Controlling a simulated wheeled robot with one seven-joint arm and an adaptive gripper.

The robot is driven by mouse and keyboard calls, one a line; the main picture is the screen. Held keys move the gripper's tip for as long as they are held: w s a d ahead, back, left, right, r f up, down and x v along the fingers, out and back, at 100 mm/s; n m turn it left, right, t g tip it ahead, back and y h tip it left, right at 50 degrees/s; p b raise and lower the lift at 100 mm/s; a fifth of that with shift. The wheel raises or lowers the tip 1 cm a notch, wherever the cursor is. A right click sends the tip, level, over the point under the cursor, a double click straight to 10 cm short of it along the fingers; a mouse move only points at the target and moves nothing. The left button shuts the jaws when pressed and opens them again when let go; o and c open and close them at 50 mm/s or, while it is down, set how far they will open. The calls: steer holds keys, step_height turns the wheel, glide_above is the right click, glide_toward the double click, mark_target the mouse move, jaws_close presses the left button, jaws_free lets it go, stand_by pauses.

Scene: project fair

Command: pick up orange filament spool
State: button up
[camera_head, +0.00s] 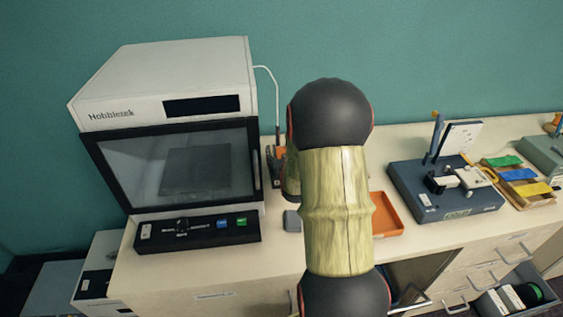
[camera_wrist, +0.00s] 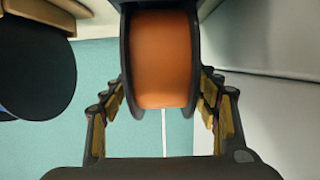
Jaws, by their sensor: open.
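The orange filament spool (camera_wrist: 162,60) fills the upper middle of the wrist view, with a dark flange on each side of its orange winding. My gripper (camera_wrist: 163,85) is open, with one finger to the left and one to the right of the spool. The spool lies between the fingers, and a narrow gap shows beside each flange. In the head view, my arm hides the gripper.
A white box-shaped printer (camera_head: 168,95) stands left on the counter (camera_head: 185,280). An orange tray (camera_head: 388,212) lies right of my arm. A dark blue device (camera_head: 440,200) and a tray of coloured pieces (camera_head: 520,178) stand farther right. An open drawer (camera_head: 515,298) is at lower right.

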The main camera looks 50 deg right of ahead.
steer(key=x, duration=0.3)
steer(key=shift+w+f+b, duration=0.15)
steer(key=shift+w+b, duration=0.1)
steer(key=shift+b, duration=0.05)
steer(key=shift+c, duration=1.1)
steer(key=shift+d, duration=0.1)
steer(key=c, duration=1.4)
